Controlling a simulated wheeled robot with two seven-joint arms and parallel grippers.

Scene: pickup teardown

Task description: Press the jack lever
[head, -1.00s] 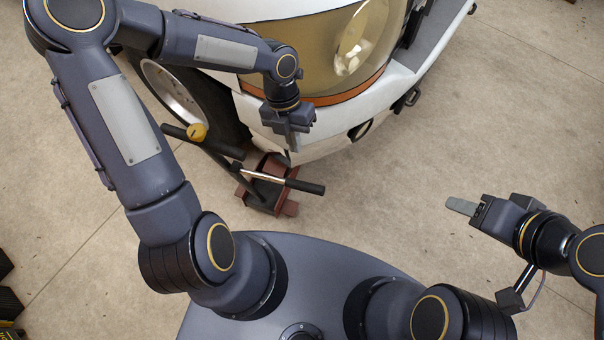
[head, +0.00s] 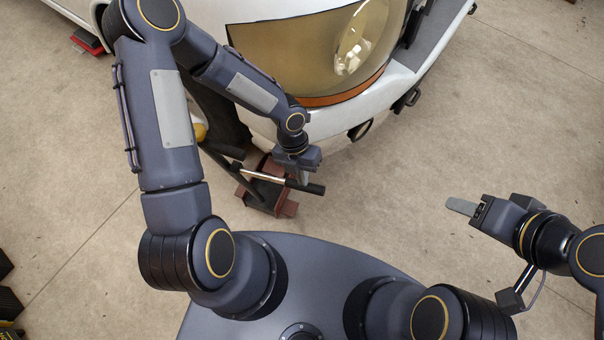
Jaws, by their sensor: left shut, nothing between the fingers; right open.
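The jack (head: 266,199) is a dark red frame on the floor at the truck's front corner. Its lever (head: 317,188) is a thin metal rod with a black grip that points right. My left gripper (head: 303,181) is shut and empty, with its fingertips at the lever near the black grip. I cannot tell whether they touch it or hover just above. My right gripper (head: 462,206) is open and empty, over bare floor at the right, well apart from the jack.
The white truck body (head: 378,92) with its large headlamp (head: 357,45) stands just behind the jack. The floor (head: 420,160) at the right is clear.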

